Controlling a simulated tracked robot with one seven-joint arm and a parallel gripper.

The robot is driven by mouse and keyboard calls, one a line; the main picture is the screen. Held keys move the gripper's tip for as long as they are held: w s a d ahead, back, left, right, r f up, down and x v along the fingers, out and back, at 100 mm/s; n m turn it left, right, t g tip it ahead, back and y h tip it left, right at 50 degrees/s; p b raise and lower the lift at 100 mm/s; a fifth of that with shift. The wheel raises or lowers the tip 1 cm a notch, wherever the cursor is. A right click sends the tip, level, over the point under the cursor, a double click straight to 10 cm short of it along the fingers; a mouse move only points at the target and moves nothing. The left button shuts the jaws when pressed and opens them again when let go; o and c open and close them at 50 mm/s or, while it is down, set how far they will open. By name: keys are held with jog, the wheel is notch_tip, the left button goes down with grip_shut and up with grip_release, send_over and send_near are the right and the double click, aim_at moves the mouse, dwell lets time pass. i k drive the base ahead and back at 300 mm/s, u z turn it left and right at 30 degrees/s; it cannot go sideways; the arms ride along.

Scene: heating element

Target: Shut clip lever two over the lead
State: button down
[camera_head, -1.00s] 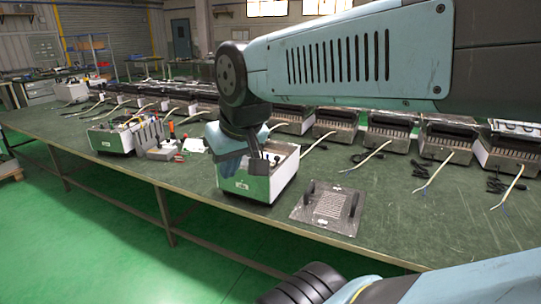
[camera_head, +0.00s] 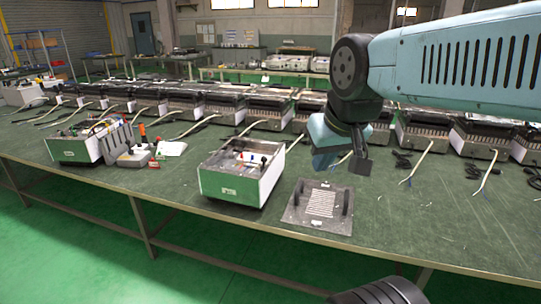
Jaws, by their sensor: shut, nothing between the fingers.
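My gripper (camera_head: 362,164) hangs from the wrist at right of centre, in the air above and behind the flat metal plate. It is shut and holds nothing visible. An open white and green box (camera_head: 229,186) stands on the table left of my gripper, apart from it. Small parts (camera_head: 254,160), some red and dark, show inside the box. I cannot tell a clip lever or a lead among them at this size.
A flat plate with two dark handles (camera_head: 296,208) lies right of the box. Another green-fronted unit (camera_head: 75,150) with wires and tools stands at left. A row of heaters with pale cables (camera_head: 270,108) lines the back. The green table (camera_head: 450,230) is bare at front right.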

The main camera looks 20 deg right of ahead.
aim_at(264, 159)
jog(key=z, duration=0.1)
jog(key=i, duration=1)
jog(key=u, duration=0.05)
